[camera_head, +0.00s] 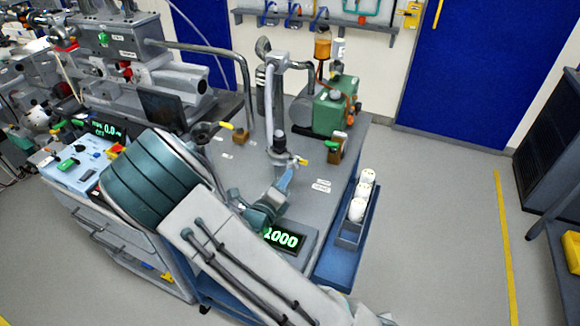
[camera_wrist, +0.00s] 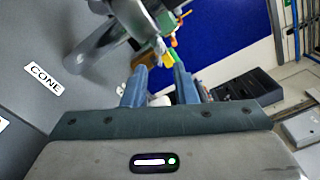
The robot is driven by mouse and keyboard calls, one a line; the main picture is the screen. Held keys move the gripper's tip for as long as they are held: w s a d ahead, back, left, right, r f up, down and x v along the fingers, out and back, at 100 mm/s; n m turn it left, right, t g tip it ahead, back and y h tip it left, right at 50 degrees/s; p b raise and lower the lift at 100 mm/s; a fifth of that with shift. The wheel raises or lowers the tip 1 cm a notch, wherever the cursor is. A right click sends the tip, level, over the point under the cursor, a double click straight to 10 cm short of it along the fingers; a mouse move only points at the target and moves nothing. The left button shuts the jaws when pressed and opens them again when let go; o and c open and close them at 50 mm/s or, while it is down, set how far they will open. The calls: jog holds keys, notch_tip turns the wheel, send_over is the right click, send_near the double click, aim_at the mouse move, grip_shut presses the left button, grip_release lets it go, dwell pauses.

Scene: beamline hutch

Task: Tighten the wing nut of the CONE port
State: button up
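The CONE label (camera_wrist: 43,78) lies on the grey bench top at the left of the wrist view. Beside it stands a blurred metal fitting (camera_wrist: 125,22). A small metal piece (camera_wrist: 158,46) and a yellow lever (camera_wrist: 169,60) show just beyond my fingertips; I cannot tell for sure which part is the wing nut. My gripper (camera_wrist: 160,72) is open, its two blue fingers apart with nothing between them. In the head view my gripper (camera_head: 287,174) is low over the bench, close to the dark-collared port (camera_head: 280,152) below the metal pipe, with a yellow tip (camera_head: 303,161) at its right.
A green pump (camera_head: 335,108) stands behind the port. A wooden block with a green knob (camera_head: 335,148) is to the right. A lit display reading 1000 (camera_head: 284,239) sits under my arm. A blue tray with white rolls (camera_head: 345,232) lines the bench's right edge. Floor beyond is clear.

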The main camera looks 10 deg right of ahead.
aim_at(294, 163)
jog(key=shift+p+x, duration=0.3)
jog(key=shift+x, duration=2.05)
grip_shut()
jog(key=shift+m, duration=0.7)
grip_release()
